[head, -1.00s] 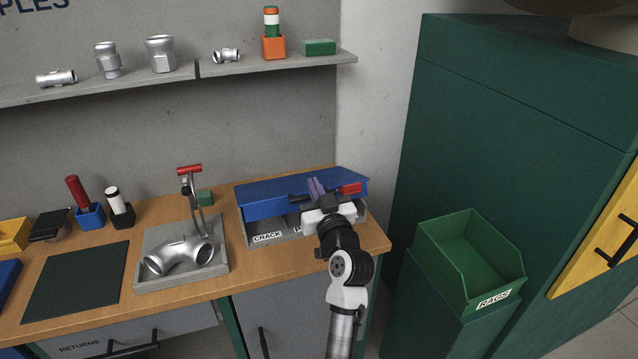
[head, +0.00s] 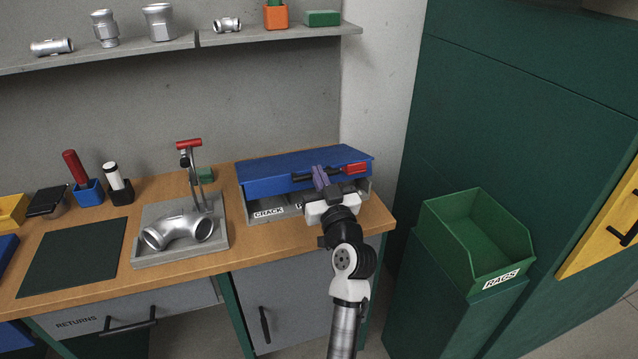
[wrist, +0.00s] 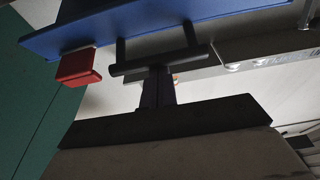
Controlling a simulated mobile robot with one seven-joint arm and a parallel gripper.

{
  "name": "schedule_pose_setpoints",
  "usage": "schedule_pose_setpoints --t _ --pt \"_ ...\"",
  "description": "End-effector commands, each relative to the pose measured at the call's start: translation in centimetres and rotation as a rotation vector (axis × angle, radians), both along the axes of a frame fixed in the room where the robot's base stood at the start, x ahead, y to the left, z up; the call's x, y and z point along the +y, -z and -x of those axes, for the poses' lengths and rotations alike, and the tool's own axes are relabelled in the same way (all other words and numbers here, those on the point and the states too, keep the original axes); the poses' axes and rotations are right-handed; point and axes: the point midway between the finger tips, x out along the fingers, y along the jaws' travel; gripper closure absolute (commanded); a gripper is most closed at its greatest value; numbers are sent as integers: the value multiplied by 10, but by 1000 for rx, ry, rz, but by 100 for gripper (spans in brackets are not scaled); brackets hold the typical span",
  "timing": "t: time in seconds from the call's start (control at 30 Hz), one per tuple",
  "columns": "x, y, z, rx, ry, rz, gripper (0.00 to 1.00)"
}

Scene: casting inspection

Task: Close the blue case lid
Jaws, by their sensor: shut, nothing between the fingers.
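The blue case lid (head: 290,165) lies low over the grey labelled case (head: 240,222) on the bench. A dark gap under its front edge shows the lid partly open. The lid's front carries a black bar handle (head: 302,177) and a red latch (head: 356,168). My gripper (head: 320,177) is shut and empty, its purplish fingers at the handle in front of the lid. In the wrist view the fingertips (wrist: 160,72) overlap the handle bar (wrist: 165,62), below the blue lid (wrist: 140,22) and beside the red latch (wrist: 77,67). Contact with the handle cannot be told.
A grey tray (head: 180,258) with a metal elbow casting (head: 178,231) and a red-handled clamp (head: 189,145) stands left of the case. A green rags bin (head: 475,245) is to the right. A shelf (head: 270,36) hangs above. The bench is clear in front of the case.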

Motion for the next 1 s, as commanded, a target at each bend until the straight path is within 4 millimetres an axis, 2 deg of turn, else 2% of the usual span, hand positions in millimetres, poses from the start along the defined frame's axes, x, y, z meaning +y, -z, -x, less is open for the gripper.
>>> schedule_pose_setpoints --t 0.03,1.0 --pt "0 12 0 -11 0 -4 100" --pt "-4 71 11 -219 0 -71 100"
